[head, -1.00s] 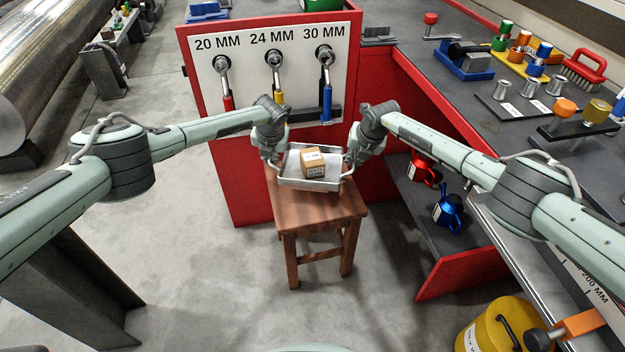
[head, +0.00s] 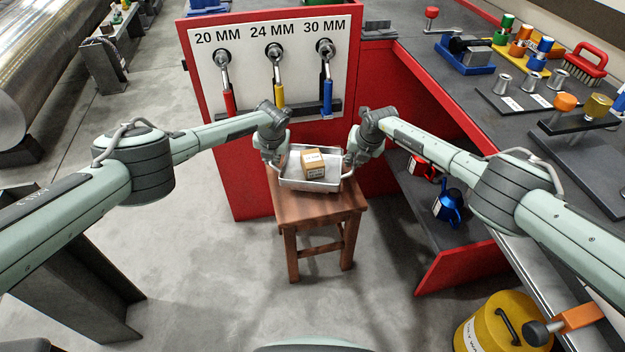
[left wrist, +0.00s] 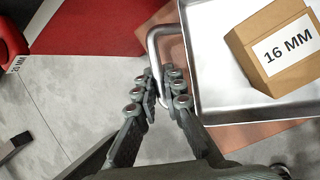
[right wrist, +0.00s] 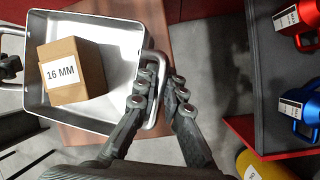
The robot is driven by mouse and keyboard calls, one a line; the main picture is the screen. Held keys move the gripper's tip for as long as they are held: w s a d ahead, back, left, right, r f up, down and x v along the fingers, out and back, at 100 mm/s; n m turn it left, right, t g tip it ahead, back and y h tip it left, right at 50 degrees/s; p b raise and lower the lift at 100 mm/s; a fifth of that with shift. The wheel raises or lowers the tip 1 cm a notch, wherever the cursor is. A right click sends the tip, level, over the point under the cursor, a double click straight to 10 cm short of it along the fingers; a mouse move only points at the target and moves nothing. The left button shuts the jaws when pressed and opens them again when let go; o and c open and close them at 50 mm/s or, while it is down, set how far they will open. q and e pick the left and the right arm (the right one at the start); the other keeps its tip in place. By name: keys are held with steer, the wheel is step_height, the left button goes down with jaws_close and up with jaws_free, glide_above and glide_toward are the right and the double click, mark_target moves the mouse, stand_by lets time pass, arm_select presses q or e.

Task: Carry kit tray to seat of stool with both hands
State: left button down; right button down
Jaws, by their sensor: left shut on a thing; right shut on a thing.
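The silver kit tray (head: 309,185) is held level between my two grippers, over the seat of the brown wooden stool (head: 320,208). From the head view I cannot tell whether its underside touches the seat. A cardboard box (head: 313,163) labelled 16 MM sits in the tray; it also shows in the left wrist view (left wrist: 272,50) and the right wrist view (right wrist: 72,70). My left gripper (left wrist: 162,88) is shut on the tray's left handle (left wrist: 153,45). My right gripper (right wrist: 160,92) is shut on the tray's right handle (right wrist: 160,70).
A red cabinet with a white tool panel (head: 250,55) stands close behind the stool. To the right is a workbench (head: 470,110) with a lower shelf holding a red and a blue can (head: 447,206). A yellow drum (head: 495,325) stands at front right. Floor left of the stool is clear.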

arm_select(q)
steer(key=shift+a+f, duration=0.15)
steer(key=shift+f, duration=0.55)
arm_select(e)
steer(key=shift+d+f, duration=0.15)
steer(key=shift+f, duration=0.55)
arm_select(q)
steer(key=c, duration=1.6)
jaws_free()
arm_select(e)
steer(key=c, duration=1.6)
jaws_free()
steer(key=shift+c, duration=0.2)
arm_select(q)
steer(key=shift+r, duration=0.1)
steer(key=shift+d+r, duration=0.25)
steer(key=shift+r, duration=0.15)
steer(key=shift+v, duration=3.55)
arm_select(e)
steer(key=shift+r, duration=0.1)
arm_select(q)
steer(key=shift+s+a, duration=0.1)
steer(key=shift+s, duration=0.05)
arm_select(e)
steer(key=shift+s+r, duration=0.15)
steer(key=shift+r, duration=0.5)
steer(key=v, duration=1)
steer(key=shift+s+r, duration=0.25)
